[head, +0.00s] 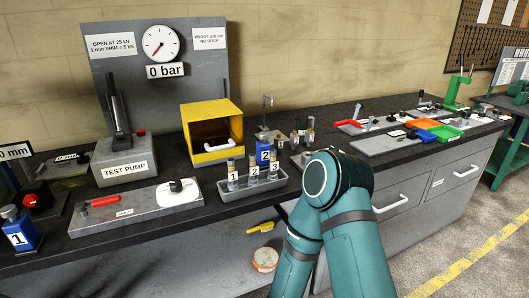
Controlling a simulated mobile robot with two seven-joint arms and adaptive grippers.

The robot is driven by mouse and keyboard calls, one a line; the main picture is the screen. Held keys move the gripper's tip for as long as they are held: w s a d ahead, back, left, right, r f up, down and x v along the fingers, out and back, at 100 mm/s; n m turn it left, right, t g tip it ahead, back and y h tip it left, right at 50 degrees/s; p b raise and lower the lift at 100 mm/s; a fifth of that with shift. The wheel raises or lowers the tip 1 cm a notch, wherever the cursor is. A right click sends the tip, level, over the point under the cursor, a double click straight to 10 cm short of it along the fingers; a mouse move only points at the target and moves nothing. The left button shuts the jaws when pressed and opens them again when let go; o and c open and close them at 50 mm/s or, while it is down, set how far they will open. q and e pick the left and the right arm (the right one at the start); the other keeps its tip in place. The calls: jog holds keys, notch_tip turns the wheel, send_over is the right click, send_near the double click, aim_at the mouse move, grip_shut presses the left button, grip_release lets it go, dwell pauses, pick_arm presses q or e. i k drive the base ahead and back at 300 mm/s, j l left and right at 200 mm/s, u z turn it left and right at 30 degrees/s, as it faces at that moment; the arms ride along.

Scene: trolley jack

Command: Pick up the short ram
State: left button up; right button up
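I cannot tell for sure which object is the short ram. Several small metal cylinders (309,131) stand on the dark bench top (345,115), right of the yellow box. A grey tray (255,190) in the middle holds upright cylinders labelled 1, 2 and 3. A blue block marked 2 (263,154) stands at the back of this tray. A blue body marked 1 (17,236) is at the far left. One teal arm of mine rises from the bottom right and hides part of the bench. Neither gripper shows.
A grey test pump (124,165) and a yellow open-front box (213,133) stand at the back left. A gauge (161,43) reads 0 bar. A plate with a red-handled tool (130,210) lies in front. Coloured bins (440,131) and tools occupy the right end.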

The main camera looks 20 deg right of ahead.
aim_at(262, 150)
jog(key=i+l, duration=0.15)
jog(key=l, duration=0.2)
jog(key=i+l, duration=0.2)
jog(key=l, duration=0.15)
jog(key=i+l, duration=0.15)
jog(key=l, duration=0.2)
jog(key=i+l, duration=0.15)
jog(key=l, duration=0.2)
